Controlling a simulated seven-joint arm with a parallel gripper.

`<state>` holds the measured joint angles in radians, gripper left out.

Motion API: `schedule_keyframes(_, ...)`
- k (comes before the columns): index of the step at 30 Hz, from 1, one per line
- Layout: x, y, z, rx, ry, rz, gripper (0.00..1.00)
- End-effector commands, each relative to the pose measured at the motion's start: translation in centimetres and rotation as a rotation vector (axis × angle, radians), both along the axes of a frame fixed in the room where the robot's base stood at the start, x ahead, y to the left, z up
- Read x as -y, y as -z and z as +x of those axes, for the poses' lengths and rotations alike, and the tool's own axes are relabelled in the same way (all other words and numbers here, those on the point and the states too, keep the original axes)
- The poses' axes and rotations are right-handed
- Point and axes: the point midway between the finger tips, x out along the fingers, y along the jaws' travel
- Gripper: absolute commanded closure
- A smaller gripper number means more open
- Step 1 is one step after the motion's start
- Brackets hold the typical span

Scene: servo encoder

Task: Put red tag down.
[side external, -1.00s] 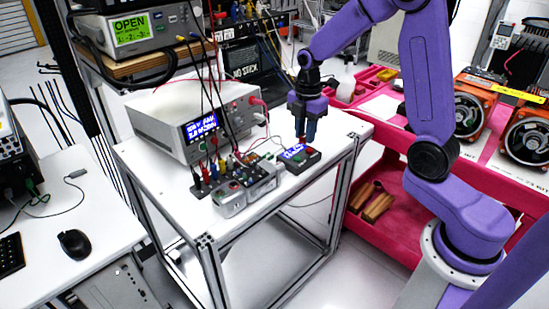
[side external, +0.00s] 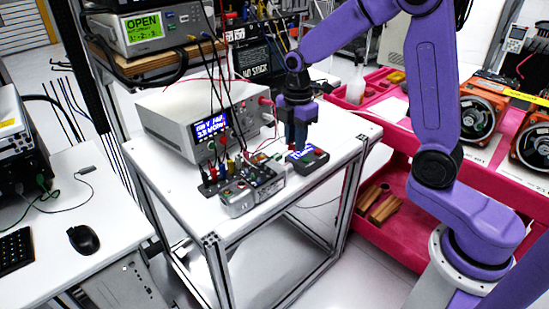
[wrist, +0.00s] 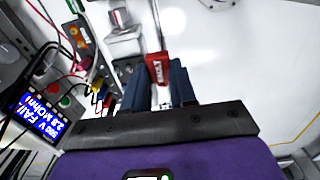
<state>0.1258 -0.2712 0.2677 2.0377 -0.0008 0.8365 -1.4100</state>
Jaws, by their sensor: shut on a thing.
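The red tag (wrist: 157,68) with white lettering shows in the wrist view between the two blue fingers of my gripper (wrist: 158,88). The gripper is shut on it, and the tag sticks out past the fingertips. The fingers mostly hide the tag there. I cannot tell whether the tag touches the table.
A grey bench instrument (side external: 190,120) with a lit display and several plugged leads stands at the left. A metal box with connectors (side external: 252,188) sits in front of it. The table's right side is clear. A pink cart (side external: 395,210) stands beyond the right edge.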

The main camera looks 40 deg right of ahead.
Motion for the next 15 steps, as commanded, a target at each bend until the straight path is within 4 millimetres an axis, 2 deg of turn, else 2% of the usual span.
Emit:
schedule_keyframes(4,-0.2,1.3,2.6,-0.003,-0.001,0.000,1.00)
schedule_keyframes(9,-0.3,3.8,4.5,-0.004,-0.001,-0.001,1.00)
schedule_keyframes(15,-0.4,5.8,6.2,-0.001,-0.001,0.000,1.00)
